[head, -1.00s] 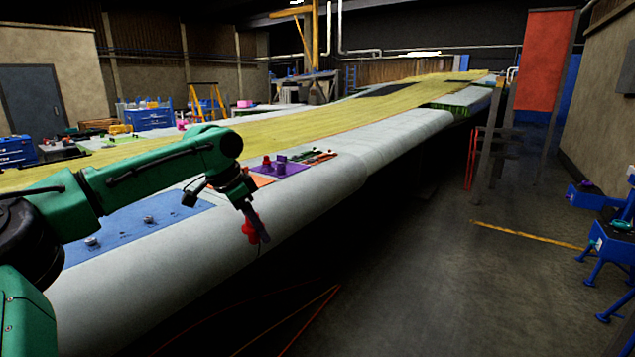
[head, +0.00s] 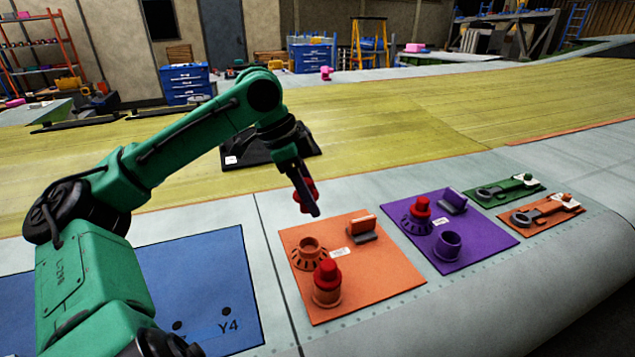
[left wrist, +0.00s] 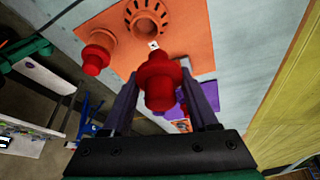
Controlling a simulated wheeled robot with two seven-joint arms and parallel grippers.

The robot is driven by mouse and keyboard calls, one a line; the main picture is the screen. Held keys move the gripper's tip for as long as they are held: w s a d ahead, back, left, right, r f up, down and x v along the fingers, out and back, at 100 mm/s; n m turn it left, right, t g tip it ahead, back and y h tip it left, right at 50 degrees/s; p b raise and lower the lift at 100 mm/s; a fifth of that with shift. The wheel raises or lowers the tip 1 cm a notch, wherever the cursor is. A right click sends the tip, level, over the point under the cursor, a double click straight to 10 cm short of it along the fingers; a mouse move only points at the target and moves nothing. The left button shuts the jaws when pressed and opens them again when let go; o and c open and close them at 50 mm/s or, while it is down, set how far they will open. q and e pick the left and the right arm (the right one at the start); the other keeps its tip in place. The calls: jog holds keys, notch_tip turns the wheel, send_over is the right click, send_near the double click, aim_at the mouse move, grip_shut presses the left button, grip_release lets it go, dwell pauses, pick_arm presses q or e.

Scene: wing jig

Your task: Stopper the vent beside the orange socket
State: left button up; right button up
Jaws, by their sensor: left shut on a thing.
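My left gripper (head: 311,208) is shut on a red stopper (left wrist: 160,84), which shows between its two fingers in the left wrist view. In the head view it hangs above the back left part of the orange panel (head: 385,278). The orange vent (head: 308,254), a slotted ring, is open and empty on this panel and also shows in the left wrist view (left wrist: 148,18). In front of it, the orange socket (head: 327,297) has a red stopper (head: 327,271) in it. The held stopper is apart from the vent. My right gripper is out of view.
The purple panel (head: 487,238) has a slotted vent with a red stopper (head: 421,206) and an empty purple socket (head: 447,246). Wrenches lie on green (head: 512,189) and orange plates (head: 545,210). A blue panel (head: 205,275) lies left.

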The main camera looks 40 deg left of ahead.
pick_arm(q)
jog(key=shift+m, duration=0.5)
jog(key=f+b, duration=0.1)
jog(key=b, duration=0.1)
jog(key=d+f+b, duration=0.1)
jog(key=f+b, duration=0.1)
jog(key=s+d+f+b, duration=0.1)
jog(key=f+b, duration=0.1)
jog(key=shift+f+b, duration=0.2)
jog(key=shift+b, duration=0.15)
jog(key=shift+f, duration=0.3)
jog(key=shift+s, duration=0.25)
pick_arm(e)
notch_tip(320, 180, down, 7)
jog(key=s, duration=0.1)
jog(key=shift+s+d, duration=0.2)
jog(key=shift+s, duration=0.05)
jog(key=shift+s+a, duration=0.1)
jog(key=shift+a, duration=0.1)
pick_arm(q)
jog(key=shift+f+b, duration=0.15)
jog(key=shift+b, duration=0.2)
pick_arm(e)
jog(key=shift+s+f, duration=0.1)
pick_arm(q)
jog(key=shift+f, duration=0.1)
